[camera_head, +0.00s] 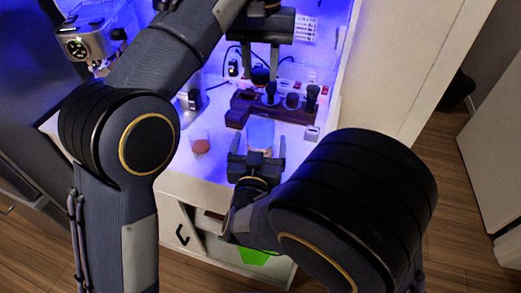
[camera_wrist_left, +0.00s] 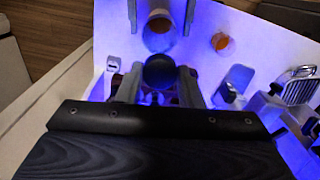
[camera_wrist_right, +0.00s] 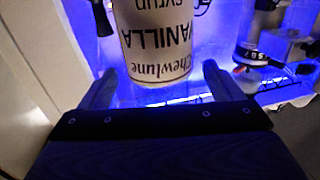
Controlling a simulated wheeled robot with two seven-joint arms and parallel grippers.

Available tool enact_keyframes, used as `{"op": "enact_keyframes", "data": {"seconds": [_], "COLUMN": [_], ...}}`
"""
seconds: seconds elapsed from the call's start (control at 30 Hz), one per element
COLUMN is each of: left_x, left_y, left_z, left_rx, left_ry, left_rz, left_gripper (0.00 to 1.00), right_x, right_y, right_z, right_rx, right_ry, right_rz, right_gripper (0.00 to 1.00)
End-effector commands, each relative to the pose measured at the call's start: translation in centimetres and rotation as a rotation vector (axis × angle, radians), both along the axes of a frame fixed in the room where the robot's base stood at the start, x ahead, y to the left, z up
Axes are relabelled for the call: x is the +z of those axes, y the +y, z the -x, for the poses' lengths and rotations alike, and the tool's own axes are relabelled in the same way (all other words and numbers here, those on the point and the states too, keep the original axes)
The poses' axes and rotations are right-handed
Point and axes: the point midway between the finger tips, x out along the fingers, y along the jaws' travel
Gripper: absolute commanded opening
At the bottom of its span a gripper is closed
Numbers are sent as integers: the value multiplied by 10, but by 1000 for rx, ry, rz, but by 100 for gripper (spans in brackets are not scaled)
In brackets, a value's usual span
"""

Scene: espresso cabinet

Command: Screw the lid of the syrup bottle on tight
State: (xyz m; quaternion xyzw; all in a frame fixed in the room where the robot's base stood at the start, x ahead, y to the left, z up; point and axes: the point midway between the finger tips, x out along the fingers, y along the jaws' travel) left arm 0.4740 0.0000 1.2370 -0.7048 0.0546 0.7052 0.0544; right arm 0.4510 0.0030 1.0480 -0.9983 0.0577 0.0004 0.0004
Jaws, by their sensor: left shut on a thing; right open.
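The syrup bottle (camera_head: 260,134) stands upright near the counter's front edge. Its vanilla label shows upside down in the right wrist view (camera_wrist_right: 155,40). Its top looks open in the left wrist view (camera_wrist_left: 157,34). My right gripper (camera_head: 256,158) is open, with one finger on either side of the bottle; I cannot tell whether they touch it. My left gripper (camera_head: 261,70) is shut on a dark round lid (camera_wrist_left: 160,70), behind the bottle in the head view and apart from it. In the head view the lid is partly hidden by the fingers.
A glass with reddish content (camera_head: 200,147) stands left of the bottle. Behind the bottle is a brown rack (camera_head: 240,108) with dark tools. A metal pitcher (camera_head: 193,98) and an espresso machine (camera_head: 88,43) are at the left. A small light box (camera_head: 312,133) lies right of the bottle.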

Motion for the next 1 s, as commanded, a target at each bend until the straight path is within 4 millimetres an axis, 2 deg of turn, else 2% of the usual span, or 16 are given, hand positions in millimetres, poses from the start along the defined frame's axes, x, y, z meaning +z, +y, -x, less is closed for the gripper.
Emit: {"op": "enact_keyframes", "data": {"seconds": [0.1, 0.3, 0.67, 1.0], "left_x": [0, 0, 0, 0], "left_y": [0, 0, 0, 0], "left_z": [0, 0, 0, 0], "left_rx": [0, 0, 0, 0], "left_ry": [0, 0, 0, 0], "left_rz": [0, 0, 0, 0], "left_gripper": [12, 12, 12, 12], "right_x": [0, 0, 0, 0], "right_y": [-3, -5, -5, -5], "right_z": [-19, -36, -39, -39], "right_rx": [-2, -1, 0, 0], "right_ry": [-1, 0, 0, 0], "right_rz": [0, 0, 1, 1], "right_gripper": [86, 86, 86, 42]}}
